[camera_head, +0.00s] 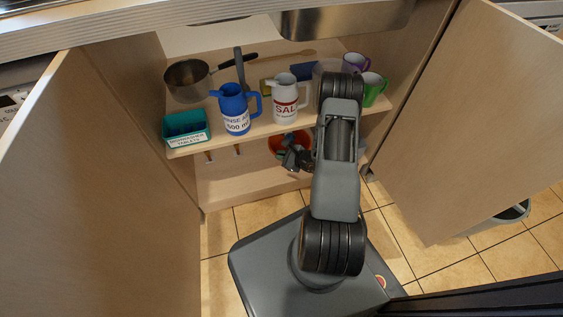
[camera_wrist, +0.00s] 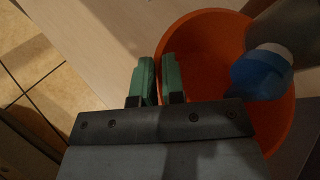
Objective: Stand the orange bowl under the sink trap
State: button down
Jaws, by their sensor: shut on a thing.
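The orange bowl (camera_head: 276,143) is in the lower part of the open cabinet, partly hidden by my gripper (camera_head: 297,158) and the shelf above. In the wrist view the orange bowl (camera_wrist: 210,28) fills the middle and right. The green fingers of my gripper (camera_wrist: 159,75) are shut on its left rim, one finger on each side. A grey part with a blue end (camera_wrist: 262,72), which looks like the sink trap, overlaps the bowl's right side in the wrist view. The gap between it and the bowl cannot be told. Whether the bowl touches the cabinet floor is unclear.
Above is a shelf (camera_head: 262,128) with a blue jug (camera_head: 235,112), a white salt jug (camera_head: 284,101), a saucepan (camera_head: 188,78), a teal box (camera_head: 186,127) and a green mug (camera_head: 374,88). Open doors (camera_head: 95,190) (camera_head: 465,130) flank the cabinet. Bare cabinet floor (camera_head: 235,187) lies left of the bowl.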

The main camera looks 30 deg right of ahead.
notch_tip(320, 180, down, 4)
jog(key=shift+s+r+b, duration=0.1)
jog(key=shift+r+b, duration=0.15)
jog(key=shift+b, duration=0.5)
jog(key=c, duration=1.2)
grip_release()
jog(key=shift+s+r, duration=0.1)
jog(key=shift+r, duration=0.05)
jog(key=shift+s+d+r+p, duration=0.2)
jog(key=shift+p, duration=0.2)
jog(key=p+v, duration=0.4)
jog(key=v, duration=0.7)
jog(key=shift+p, duration=0.3)
